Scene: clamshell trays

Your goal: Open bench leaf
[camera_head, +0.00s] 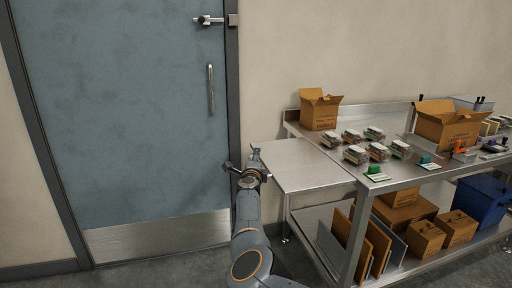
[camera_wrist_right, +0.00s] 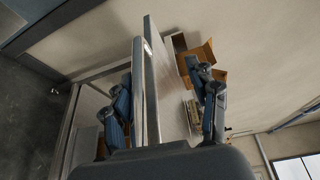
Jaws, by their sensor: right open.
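The bench leaf (camera_head: 302,166) is a flat grey metal panel at the left end of the steel bench (camera_head: 398,180). In the head view it stands out level, or nearly level, with the bench top. My right gripper (camera_head: 246,168) is at the leaf's outer left edge. In the right wrist view my right gripper (camera_wrist_right: 165,100) is open, with one finger on each side of the leaf's edge (camera_wrist_right: 147,75). Gaps show between the fingers and the panel, though I cannot tell whether either touches it lower down. My left gripper is not in view.
Several clear clamshell trays (camera_head: 378,151) and open cardboard boxes (camera_head: 320,110) stand on the bench top. Cardboard boxes, leaning panels and a blue bin (camera_head: 482,199) fill the lower shelf. A blue-grey door (camera_head: 125,120) stands left of my arm. The leaf's top is bare.

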